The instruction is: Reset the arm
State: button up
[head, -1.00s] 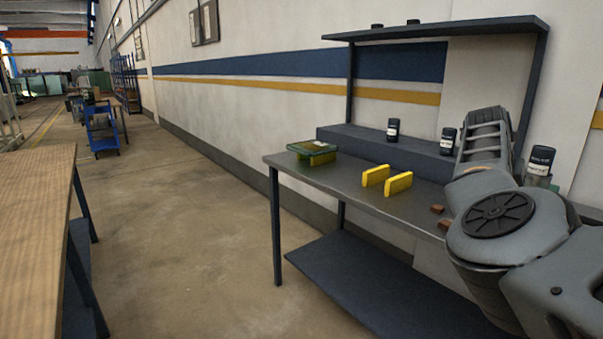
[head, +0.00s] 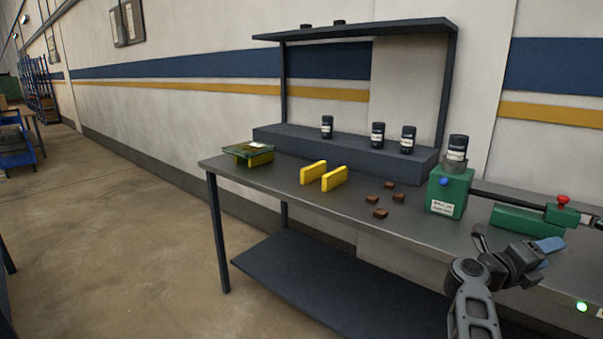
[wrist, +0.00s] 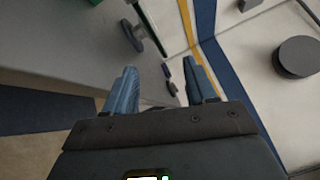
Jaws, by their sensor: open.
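My gripper (head: 545,247) is at the right of the head view, in front of the bench's front edge, with its blue fingers pointing right. In the wrist view my gripper (wrist: 160,84) shows two blue fingers spread apart with nothing between them. It is open and empty. My arm is folded at the lower right of the head view, clear of the things on the bench.
The metal bench (head: 290,190) holds a glass-topped piece (head: 248,150), two yellow blocks (head: 323,175), several small brown blocks (head: 380,213), a green box (head: 447,192) and a green device (head: 527,218). Dark canisters (head: 377,135) stand on the raised ledge. Open floor lies left.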

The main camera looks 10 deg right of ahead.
jog(key=s+a+f+m+t+y, duration=0.2)
jog(key=s+a+m+t+y, duration=0.5)
jog(key=s+a+m, duration=0.9)
jog(key=s+a+f+m+t+y, duration=0.1)
jog(key=s+a+m+t+y, duration=0.6)
jog(key=s+a+m+y, duration=0.4)
jog(key=s+a+m, duration=0.5)
jog(key=s+a, duration=0.7)
jog(key=s, duration=0.1)
jog(key=shift+a+f+m+t+y, duration=0.2)
jog(key=shift+f+m+t+y, duration=0.1)
jog(key=shift+f+t+y, duration=0.1)
